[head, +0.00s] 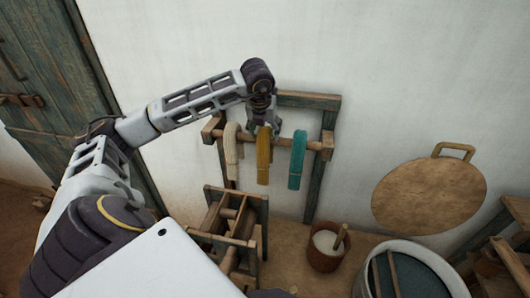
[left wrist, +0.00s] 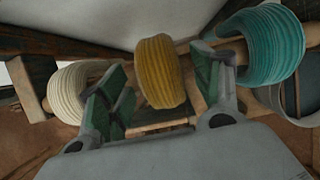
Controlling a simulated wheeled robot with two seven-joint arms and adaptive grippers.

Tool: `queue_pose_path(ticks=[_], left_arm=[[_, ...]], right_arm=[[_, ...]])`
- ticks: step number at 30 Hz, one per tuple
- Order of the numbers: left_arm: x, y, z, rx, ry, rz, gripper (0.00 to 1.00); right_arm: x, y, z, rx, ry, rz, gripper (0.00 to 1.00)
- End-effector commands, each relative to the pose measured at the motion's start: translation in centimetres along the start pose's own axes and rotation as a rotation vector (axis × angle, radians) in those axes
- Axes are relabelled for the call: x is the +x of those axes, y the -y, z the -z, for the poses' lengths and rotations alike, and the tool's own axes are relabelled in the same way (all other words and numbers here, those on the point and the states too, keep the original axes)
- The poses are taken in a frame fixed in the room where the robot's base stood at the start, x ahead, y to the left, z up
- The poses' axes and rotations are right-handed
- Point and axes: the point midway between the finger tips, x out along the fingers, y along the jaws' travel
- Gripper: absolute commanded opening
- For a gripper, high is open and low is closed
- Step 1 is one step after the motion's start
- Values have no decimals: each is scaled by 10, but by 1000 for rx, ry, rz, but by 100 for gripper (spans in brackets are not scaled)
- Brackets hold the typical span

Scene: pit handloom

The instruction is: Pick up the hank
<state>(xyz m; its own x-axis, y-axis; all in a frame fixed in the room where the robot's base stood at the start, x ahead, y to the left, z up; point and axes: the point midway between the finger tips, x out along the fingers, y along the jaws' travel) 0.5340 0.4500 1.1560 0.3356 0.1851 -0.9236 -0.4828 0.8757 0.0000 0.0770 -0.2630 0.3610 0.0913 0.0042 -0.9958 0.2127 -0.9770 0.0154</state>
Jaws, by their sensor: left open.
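Three hanks hang side by side over a wooden rail (head: 313,144): a cream hank (head: 231,155) at the left, a yellow hank (head: 263,160) in the middle and a teal hank (head: 297,160) at the right. My left gripper (head: 263,128) is open above the yellow hank. In the left wrist view, its green-padded fingers (left wrist: 165,95) stand on either side of the yellow hank (left wrist: 160,70), apart from each other. The cream hank (left wrist: 72,92) and teal hank (left wrist: 265,45) lie outside the fingers. I cannot tell whether a finger touches the yellow hank. My right gripper is not in view.
A wooden frame stand (head: 235,195) is below the rail. A reddish pot (head: 325,258) with pale contents and a large grey tub (head: 450,278) stand on the floor to the right. A round board (head: 430,195) leans on the white wall. A door (head: 45,75) is at the left.

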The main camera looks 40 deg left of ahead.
Motion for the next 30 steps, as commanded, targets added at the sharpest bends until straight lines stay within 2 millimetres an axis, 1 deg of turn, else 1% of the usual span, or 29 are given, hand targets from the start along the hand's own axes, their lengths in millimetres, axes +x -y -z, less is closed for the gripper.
queue_pose_path(ticks=[8, 11, 19, 30], left_arm=[[0, 0, 0, 0, -1, 0, 65], [0, 0, 0, 0, -1, 0, 54], [0, 0, 0, 0, -1, 0, 19], [-2, 0, -1, 0, 0, 1, 19]], right_arm=[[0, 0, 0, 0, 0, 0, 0], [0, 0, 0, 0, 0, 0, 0], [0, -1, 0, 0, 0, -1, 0], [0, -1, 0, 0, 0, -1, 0]])
